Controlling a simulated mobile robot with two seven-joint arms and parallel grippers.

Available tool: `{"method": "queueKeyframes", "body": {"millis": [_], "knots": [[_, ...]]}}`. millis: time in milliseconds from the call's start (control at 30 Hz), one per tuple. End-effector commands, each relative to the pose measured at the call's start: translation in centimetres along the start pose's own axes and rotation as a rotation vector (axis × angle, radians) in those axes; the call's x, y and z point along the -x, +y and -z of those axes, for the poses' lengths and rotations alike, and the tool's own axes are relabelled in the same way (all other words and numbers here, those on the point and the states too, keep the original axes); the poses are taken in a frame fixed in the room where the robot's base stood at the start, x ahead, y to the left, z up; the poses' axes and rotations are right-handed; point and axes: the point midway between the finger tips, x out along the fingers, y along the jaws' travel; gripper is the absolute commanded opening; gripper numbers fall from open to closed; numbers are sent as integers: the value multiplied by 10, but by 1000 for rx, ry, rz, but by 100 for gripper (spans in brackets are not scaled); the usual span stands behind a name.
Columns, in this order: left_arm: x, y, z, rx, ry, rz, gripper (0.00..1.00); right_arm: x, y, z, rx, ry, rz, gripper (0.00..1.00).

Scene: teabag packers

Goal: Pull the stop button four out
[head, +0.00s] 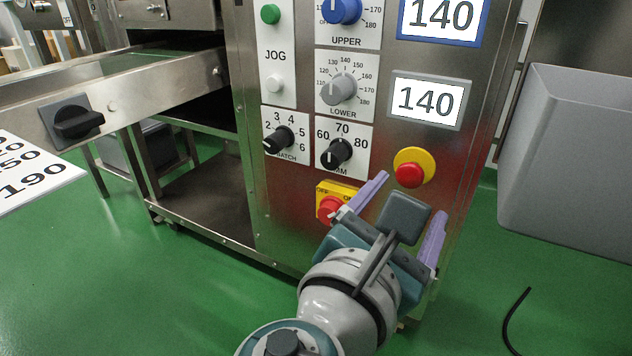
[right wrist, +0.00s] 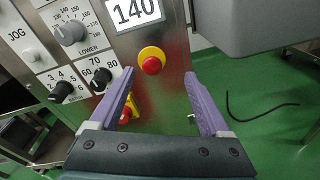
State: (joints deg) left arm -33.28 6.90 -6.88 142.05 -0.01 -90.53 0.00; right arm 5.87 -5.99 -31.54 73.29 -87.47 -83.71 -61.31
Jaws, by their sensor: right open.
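The red stop button (head: 409,174) sits on a round yellow base on the steel machine front, below the lower 140 display. It also shows in the right wrist view (right wrist: 152,65), ahead of and between my fingertips. My right gripper (head: 409,204) is open, with its purple fingers spread wide. It is below and in front of the button and does not appear to touch it. Whether the button is pressed in or out I cannot tell. My left gripper is not in view.
A red rotary switch on a yellow plate (head: 322,191) is partly hidden by my right gripper. Dials sit left of the button, including a black MM knob (head: 337,153). A grey box (head: 570,160) stands at right. A black cable (head: 507,322) lies on the green floor.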

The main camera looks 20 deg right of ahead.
Motion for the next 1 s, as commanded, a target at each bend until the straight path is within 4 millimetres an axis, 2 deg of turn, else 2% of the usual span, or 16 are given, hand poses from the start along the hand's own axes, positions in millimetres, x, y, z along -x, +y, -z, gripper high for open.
{"method": "queueKeyframes", "body": {"millis": [33, 200, 367, 800, 1000], "knots": [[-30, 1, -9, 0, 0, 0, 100, -2, -4, 26, 28, -21, -22, 81], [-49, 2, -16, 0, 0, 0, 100, -2, 2, 40, 89, -68, -66, 81], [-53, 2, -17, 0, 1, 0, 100, -10, 4, 39, 103, -80, -74, 81], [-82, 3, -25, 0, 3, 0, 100, -86, 10, 34, 99, -80, -73, 81], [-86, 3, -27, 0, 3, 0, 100, -100, 12, 31, 100, -78, -73, 81]]}}
